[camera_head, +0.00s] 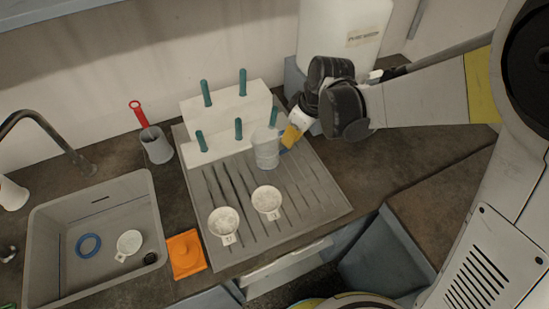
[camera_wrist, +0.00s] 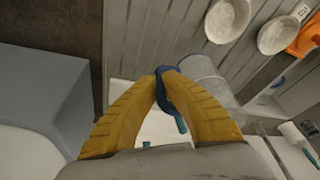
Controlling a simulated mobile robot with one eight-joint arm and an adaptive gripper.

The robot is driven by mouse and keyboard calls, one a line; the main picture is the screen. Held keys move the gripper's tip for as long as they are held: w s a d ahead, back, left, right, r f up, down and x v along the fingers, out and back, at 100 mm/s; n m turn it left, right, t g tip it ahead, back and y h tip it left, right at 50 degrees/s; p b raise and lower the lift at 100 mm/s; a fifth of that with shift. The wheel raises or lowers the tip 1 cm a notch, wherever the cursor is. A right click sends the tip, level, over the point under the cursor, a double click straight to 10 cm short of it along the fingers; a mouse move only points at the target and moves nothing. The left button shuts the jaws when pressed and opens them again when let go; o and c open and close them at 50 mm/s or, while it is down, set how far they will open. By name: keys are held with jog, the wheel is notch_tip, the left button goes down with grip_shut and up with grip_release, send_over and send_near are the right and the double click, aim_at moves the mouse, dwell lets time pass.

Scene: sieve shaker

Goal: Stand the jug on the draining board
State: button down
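The jug (camera_head: 267,148) is a clear, greyish vessel that looks upright over the back right part of the grey ribbed draining board (camera_head: 322,203). My gripper (camera_head: 291,138) has yellow fingers and comes in from the right, at the jug's side. In the wrist view my gripper (camera_wrist: 166,76) is closed around the jug's blue handle (camera_wrist: 165,98), and the jug's see-through body (camera_wrist: 208,75) is just right of the fingertips. I cannot tell whether the jug's base touches the board. The fingers hide part of the handle.
Two white handled dishes (camera_head: 224,224) (camera_head: 267,201) sit on the board's front. A white stepped rack (camera_head: 226,118) with teal pegs stands behind the jug. A sink (camera_head: 42,222), orange item (camera_head: 186,254) and grey cup (camera_head: 157,147) are left. A white container (camera_head: 340,30) is behind my gripper.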

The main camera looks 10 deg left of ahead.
aim_at(274, 139)
jog(key=a+f, duration=0.1)
jog(key=w+a+f+b, duration=0.1)
jog(key=a, duration=0.1)
jog(key=w+a+f, duration=0.1)
jog(key=a, duration=0.1)
jog(key=shift+f, duration=0.1)
jog(key=shift+d+f+b, duration=0.1)
jog(key=shift+f+b, duration=1.1)
jog(key=shift+f, duration=0.75)
jog(key=shift+f, duration=0.2)
jog(key=c, duration=1.6)
grip_release()
jog(key=shift+r, duration=0.1)
